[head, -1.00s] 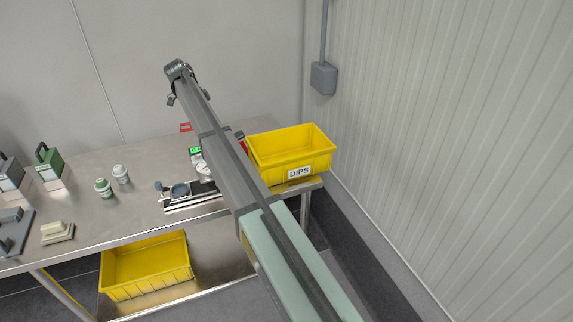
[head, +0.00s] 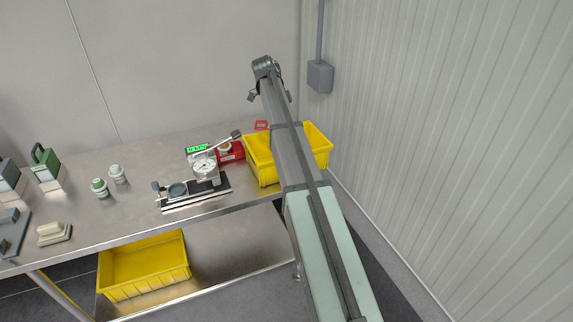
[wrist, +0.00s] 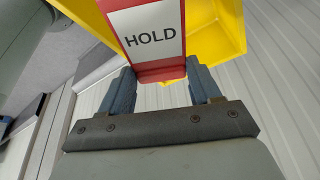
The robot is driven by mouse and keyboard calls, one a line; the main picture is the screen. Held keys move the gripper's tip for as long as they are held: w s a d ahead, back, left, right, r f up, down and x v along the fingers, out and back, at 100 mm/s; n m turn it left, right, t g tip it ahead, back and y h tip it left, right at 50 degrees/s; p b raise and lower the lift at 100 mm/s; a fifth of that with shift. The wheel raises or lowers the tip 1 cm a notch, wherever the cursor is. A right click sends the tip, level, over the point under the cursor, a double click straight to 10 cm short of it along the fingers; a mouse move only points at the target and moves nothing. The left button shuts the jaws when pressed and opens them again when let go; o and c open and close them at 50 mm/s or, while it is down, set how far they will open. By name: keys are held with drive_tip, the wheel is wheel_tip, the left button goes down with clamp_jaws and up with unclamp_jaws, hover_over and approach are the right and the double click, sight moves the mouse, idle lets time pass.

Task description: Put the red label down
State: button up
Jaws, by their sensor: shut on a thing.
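The red label (wrist: 160,70) shows large in the wrist view, with a white panel reading HOLD. My gripper (wrist: 160,77) is shut on it, one blue-grey finger at each side. In the head view the label (head: 261,125) is a small red patch at the rear left of the yellow bin (head: 321,150). My arm hides the gripper there. In the wrist view the yellow bin (wrist: 230,25) lies behind the label. I cannot tell the label's height over the bin or table.
A dial gauge stand (head: 204,168) and a red box (head: 231,152) stand left of the bin on the steel table (head: 135,205). Two small jars (head: 99,188) are further left. A ribbed wall (head: 430,120) rises on the right. Another yellow bin (head: 145,268) sits below.

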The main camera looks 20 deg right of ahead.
drive_tip(key=shift+s+a+f, duration=0.1)
drive_tip(key=shift+s+f, duration=0.1)
drive_tip(key=shift+f, duration=0.05)
wheel_tip(320, 180, down, 18)
drive_tip(key=shift+w+r, duration=0.1)
drive_tip(key=shift+r, duration=0.1)
idle(0.4)
drive_tip(key=shift+f, duration=0.15)
drive_tip(key=o, duration=1.5)
drive_tip(key=v, duration=1.2)
drive_tip(key=shift+r, duration=0.2)
drive_tip(key=shift+w, duration=0.1)
